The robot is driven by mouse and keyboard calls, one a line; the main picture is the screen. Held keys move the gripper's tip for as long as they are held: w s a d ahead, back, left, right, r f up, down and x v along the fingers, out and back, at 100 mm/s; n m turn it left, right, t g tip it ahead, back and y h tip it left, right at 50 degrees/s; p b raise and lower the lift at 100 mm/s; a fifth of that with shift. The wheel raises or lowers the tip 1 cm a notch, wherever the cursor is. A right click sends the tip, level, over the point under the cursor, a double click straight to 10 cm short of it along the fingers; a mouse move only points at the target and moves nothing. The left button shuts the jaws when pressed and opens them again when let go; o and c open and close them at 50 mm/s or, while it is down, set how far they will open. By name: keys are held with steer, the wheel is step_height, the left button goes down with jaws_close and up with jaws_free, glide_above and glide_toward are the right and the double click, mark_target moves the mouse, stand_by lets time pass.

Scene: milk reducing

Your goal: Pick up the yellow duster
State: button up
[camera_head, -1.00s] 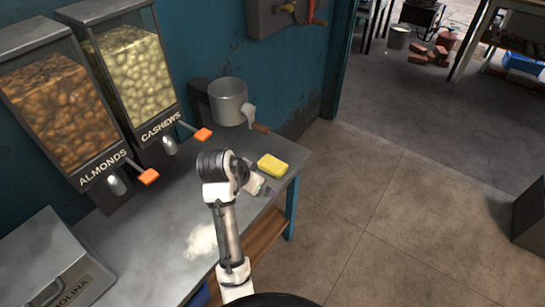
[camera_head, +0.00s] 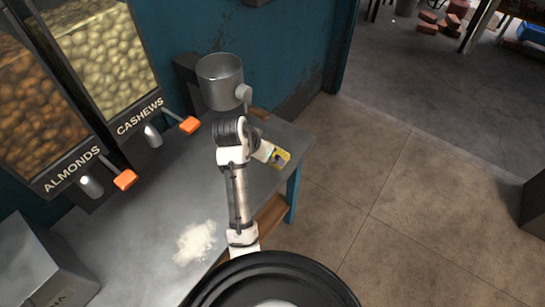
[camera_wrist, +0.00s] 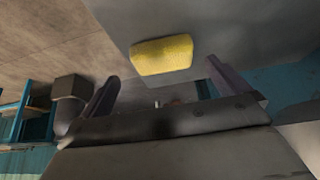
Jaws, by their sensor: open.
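The yellow duster (camera_head: 284,161) lies near the right end of the grey metal counter, partly hidden behind my gripper (camera_head: 276,154). In the wrist view the duster (camera_wrist: 162,55) is a whole yellow block, seen just beyond and between the two fingertips. My gripper (camera_wrist: 164,82) is open and empty, its dark fingers spread wider than the duster. The duster is not between the finger pads; it lies a little ahead of the tips.
A metal cup-shaped mill (camera_head: 220,82) with a wooden handle stands behind the duster. The almonds (camera_head: 40,90) and cashews (camera_head: 100,50) dispensers stand at the left, with orange levers sticking out. White powder (camera_head: 195,243) lies on the counter (camera_head: 135,225). Open floor (camera_head: 350,210) is to the right.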

steer(key=shift+w+r+p+x, duration=0.15)
steer(key=shift+p+x, duration=0.3)
steer(key=shift+x, duration=1.3)
steer(key=shift+w+r+p+x, duration=0.1)
steer(key=shift+w+p+x, duration=0.25)
steer(key=shift+x, duration=1.45)
steer(key=shift+s+d, duration=0.1)
steer(key=shift+d, duration=0.05)
steer(key=shift+c, duration=0.3)
steer(key=c, duration=0.6)
steer(key=shift+c, duration=0.2)
